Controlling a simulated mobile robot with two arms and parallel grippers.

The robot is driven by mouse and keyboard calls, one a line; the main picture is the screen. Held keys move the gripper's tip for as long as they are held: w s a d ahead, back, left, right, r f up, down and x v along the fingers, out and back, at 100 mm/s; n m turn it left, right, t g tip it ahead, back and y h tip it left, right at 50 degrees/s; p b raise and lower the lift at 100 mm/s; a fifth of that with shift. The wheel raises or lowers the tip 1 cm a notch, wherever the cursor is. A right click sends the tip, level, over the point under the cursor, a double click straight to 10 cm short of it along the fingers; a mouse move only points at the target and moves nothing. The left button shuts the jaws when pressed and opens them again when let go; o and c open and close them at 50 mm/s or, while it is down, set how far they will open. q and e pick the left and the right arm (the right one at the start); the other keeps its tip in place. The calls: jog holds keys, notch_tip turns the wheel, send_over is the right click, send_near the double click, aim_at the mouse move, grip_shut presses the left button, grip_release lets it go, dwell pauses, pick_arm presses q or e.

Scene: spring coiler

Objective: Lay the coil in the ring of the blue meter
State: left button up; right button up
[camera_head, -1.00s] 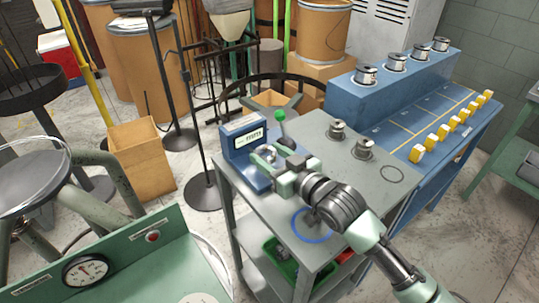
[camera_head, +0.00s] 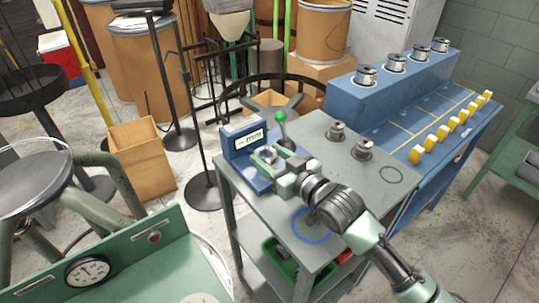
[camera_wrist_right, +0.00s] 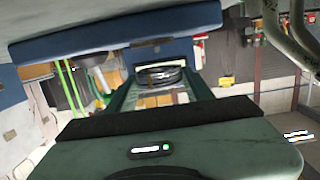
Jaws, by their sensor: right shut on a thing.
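The blue meter (camera_head: 237,144) stands at the back left corner of the grey cart, with a lit display on its front. My right gripper (camera_head: 266,157) is at the meter's front, just over its low base, and is shut on the coil (camera_head: 271,153). The coil is a small silvery ring of wire between the fingertips. In the right wrist view the dark, round coil (camera_wrist_right: 160,75) shows between the two fingers. The meter's ring is hidden by the gripper, so I cannot tell whether the coil touches it. My left gripper is not in view.
A green-knobbed lever (camera_head: 281,118) stands close behind the gripper. A blue bench (camera_head: 425,105) with spools and yellow blocks adjoins on the right.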

jog(key=shift+r+p, duration=0.1)
jog(key=shift+p, duration=0.25)
dwell(0.4)
jog(key=shift+f, duration=0.35)
jog(key=o, duration=1.7)
jog(key=shift+c, duration=0.2)
jog(key=shift+f, duration=0.1)
